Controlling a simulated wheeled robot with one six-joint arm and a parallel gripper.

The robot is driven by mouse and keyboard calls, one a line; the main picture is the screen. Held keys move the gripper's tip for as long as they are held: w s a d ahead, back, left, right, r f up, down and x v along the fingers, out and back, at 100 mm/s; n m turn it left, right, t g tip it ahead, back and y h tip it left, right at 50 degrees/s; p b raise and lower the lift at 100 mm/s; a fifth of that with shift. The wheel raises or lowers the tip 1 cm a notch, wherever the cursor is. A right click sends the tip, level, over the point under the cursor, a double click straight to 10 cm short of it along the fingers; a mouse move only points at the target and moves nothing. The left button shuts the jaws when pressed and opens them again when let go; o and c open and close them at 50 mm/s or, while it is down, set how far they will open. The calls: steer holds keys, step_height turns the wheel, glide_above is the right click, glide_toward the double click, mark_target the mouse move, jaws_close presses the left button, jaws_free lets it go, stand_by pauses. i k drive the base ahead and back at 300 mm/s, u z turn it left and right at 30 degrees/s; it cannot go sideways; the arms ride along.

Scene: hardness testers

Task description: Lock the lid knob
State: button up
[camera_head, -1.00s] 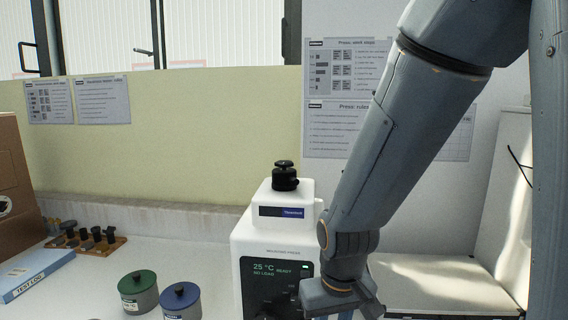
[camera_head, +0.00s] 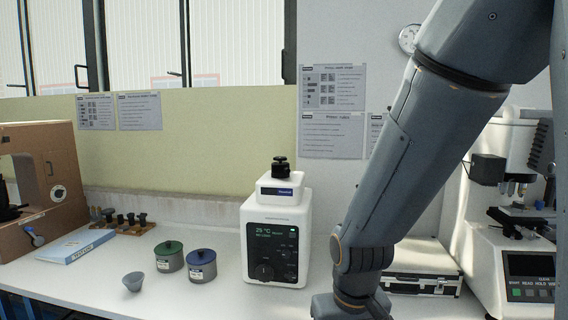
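The lid knob (camera_head: 281,167) is black and sits on top of a white press machine (camera_head: 262,214) near the middle of the bench. The press has a dark front panel with a lit display (camera_head: 272,233) reading 25 °C and a black dial (camera_head: 264,272). My arm comes down from the upper right, to the right of the press. My gripper is below the bottom edge of the view, so its fingers are hidden.
Green-lidded (camera_head: 169,256) and blue-lidded (camera_head: 202,265) pots and a small grey cup (camera_head: 133,281) stand left of the press. A blue box (camera_head: 77,246) and a tool rack (camera_head: 130,225) lie farther left. A silver case (camera_head: 425,282) and a tester (camera_head: 515,245) stand on the right.

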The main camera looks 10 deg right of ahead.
mark_target(279, 158)
steer(key=u, duration=0.95)
steer(key=i, duration=0.7)
steer(key=z, duration=0.35)
